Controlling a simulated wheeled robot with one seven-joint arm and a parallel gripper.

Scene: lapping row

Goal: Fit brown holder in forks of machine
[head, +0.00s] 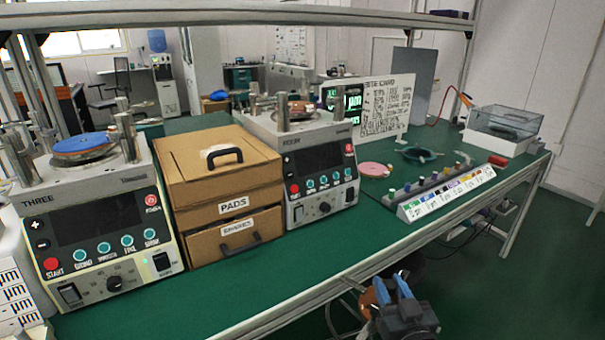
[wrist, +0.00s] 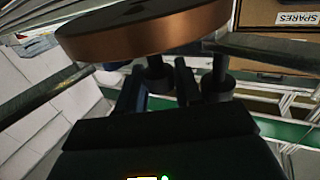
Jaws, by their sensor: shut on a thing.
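The brown holder (wrist: 150,32) is a thick copper-brown disc across the top of the wrist view. My gripper (wrist: 158,80) is shut on it, near its lower edge. In the head view my gripper (head: 391,287) is low, in front of the table's front edge, and a part of the brown holder (head: 368,300) shows at its left. One machine (head: 97,220), marked THREE, stands at the left with a blue disc (head: 80,143) on top. Another machine (head: 318,170) stands right of the drawer box, with a brownish disc on its plate among metal posts. The forks' details are too small to tell.
A cardboard drawer box (head: 222,185) stands between the machines. Right of them are a pink disc (head: 376,169), a dark green ring-shaped thing (head: 418,154), a rack of small bottles (head: 440,190) and a clear tank (head: 505,122). The front strip of the green table (head: 290,270) is clear.

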